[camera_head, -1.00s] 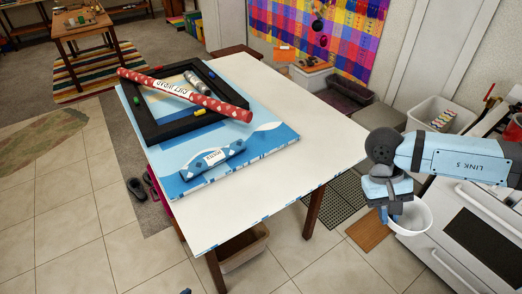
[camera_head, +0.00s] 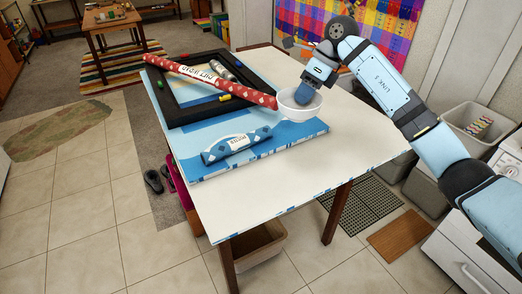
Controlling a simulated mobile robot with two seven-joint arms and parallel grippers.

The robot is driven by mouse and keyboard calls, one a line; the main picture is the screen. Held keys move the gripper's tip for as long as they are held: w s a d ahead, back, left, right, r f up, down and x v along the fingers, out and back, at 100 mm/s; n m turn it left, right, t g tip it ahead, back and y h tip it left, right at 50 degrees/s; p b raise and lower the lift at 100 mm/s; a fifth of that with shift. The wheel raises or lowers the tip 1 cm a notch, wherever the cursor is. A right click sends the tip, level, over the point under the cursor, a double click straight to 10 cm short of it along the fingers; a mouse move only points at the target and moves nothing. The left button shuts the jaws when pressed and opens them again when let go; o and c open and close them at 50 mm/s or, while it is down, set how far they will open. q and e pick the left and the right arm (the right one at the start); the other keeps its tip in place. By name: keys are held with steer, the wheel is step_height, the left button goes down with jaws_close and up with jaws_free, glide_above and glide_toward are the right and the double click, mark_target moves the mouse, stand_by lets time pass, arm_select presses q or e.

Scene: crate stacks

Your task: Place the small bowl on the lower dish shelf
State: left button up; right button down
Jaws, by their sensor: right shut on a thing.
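The small white bowl (camera_head: 296,112) is held by my right gripper (camera_head: 303,97), which is shut on its rim. The bowl appears over the right edge of the blue picture board on the white table, by the end of a red patterned roll. I cannot tell whether it touches anything there. The gripper hides part of the bowl's inside. My left gripper is not in view. I see no dish shelf that I can identify in this view.
The white table (camera_head: 330,172) bears a black frame (camera_head: 182,118), the red roll (camera_head: 195,75), a blue roll (camera_head: 236,145) and small coloured pieces. Its right and front parts are clear. A grey bin (camera_head: 452,115) and a white cabinet (camera_head: 450,250) stand right of it.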

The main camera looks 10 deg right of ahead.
steer(key=f+m, duration=0.1)
steer(key=f, duration=0.5)
steer(key=w+d+f+m+t, duration=0.1)
steer(key=f, duration=0.6)
steer(key=w+d+f+m+p, duration=0.1)
steer(key=f, duration=0.6)
steer(key=shift+d+f+m+t, duration=0.1)
steer(key=shift+f+m+t, duration=0.15)
steer(key=shift+m+t, duration=0.05)
steer(key=c, duration=1.2)
jaws_free()
steer(key=shift+f, duration=0.1)
steer(key=shift+s, duration=0.1)
